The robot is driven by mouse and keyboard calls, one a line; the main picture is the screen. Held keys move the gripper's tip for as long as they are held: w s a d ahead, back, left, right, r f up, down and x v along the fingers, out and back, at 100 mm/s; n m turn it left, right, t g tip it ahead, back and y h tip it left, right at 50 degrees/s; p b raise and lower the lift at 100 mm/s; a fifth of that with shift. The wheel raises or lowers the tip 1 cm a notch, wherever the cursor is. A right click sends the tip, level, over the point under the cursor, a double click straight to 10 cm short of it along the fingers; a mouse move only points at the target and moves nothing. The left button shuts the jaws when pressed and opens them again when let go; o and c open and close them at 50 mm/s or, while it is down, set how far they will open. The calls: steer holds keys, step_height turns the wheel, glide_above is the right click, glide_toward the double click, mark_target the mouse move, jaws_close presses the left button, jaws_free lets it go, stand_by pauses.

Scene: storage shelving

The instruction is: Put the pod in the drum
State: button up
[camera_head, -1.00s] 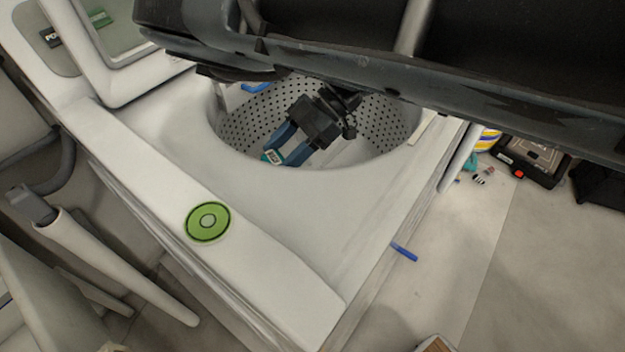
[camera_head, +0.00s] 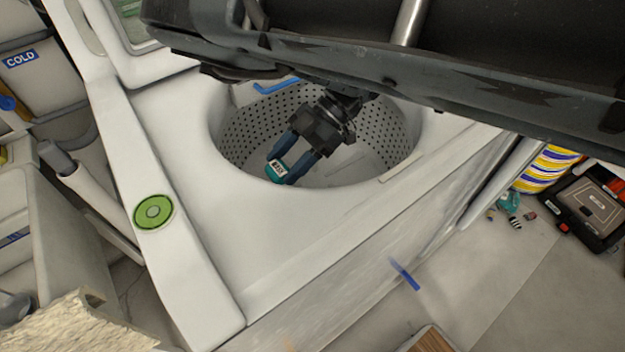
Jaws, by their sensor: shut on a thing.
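The drum (camera_head: 245,130) is a round, perforated white tub sunk in the top of a white machine. My gripper (camera_head: 284,167) reaches down inside the drum opening, near its front left side. Its two blue-grey fingers are shut on the pod (camera_head: 276,171), a small teal thing with a white label. The pod is between the fingertips, inside the rim as seen from above. How far it is above the drum floor I cannot tell. My arm covers the back of the opening.
The white machine top (camera_head: 240,230) surrounds the drum, with a green round button (camera_head: 153,212) at left. An open lid (camera_head: 130,50) stands at the back left. A striped yellow container (camera_head: 546,168) and a black case (camera_head: 590,205) lie on the floor at right.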

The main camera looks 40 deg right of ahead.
step_height(320, 180, down, 10)
steer(key=shift+r+b, duration=0.1)
steer(key=shift+b, duration=0.25)
steer(key=shift+s, duration=0.1)
steer(key=shift+f+b, duration=0.45)
steer(key=shift+b, duration=0.05)
steer(key=shift+f+b, duration=0.25)
steer(key=shift+b, duration=0.05)
steer(key=o, duration=1.2)
steer(key=shift+r, duration=0.1)
